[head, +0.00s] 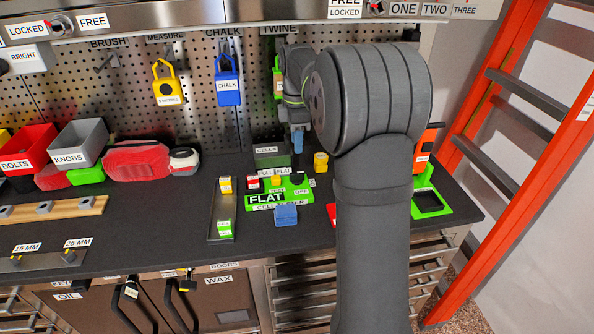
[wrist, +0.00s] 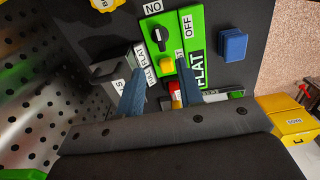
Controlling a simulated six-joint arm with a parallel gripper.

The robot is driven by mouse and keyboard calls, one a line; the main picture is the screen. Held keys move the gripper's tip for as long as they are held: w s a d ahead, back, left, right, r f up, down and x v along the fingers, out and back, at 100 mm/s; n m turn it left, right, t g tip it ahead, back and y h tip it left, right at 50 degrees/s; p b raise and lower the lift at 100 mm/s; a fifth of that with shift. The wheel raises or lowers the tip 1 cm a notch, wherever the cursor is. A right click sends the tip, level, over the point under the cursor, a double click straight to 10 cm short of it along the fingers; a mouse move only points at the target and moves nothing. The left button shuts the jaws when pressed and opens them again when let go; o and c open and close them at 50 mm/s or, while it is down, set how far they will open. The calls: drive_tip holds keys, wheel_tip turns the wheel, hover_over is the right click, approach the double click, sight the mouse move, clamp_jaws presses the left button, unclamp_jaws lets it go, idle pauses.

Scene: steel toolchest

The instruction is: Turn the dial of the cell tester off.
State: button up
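The green cell tester (head: 262,188) lies on the dark bench in the head view, with a FLAT display and an OFF label. In the wrist view the tester (wrist: 183,15) shows a black dial (wrist: 160,37) near an OFF label, with a yellow button beside it. The dial has a pale mark, but I cannot tell surely which setting it points at. My gripper (head: 297,142) hangs above and behind the tester in the head view. In the wrist view its blue fingers are apart and empty, my gripper (wrist: 160,92) being clear of the dial.
A blue block (head: 286,215) sits at the tester's front edge. A green CELLS bin (head: 271,158) stands behind it, a narrow tray (head: 222,208) with cells at its left. A yellow block (head: 320,162) stands behind right.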

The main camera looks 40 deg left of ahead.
sight(297, 173)
wheel_tip(297, 173, down, 11)
drive_tip(key=shift+r, duration=0.1)
drive_tip(key=shift+c, duration=0.4)
clamp_jaws()
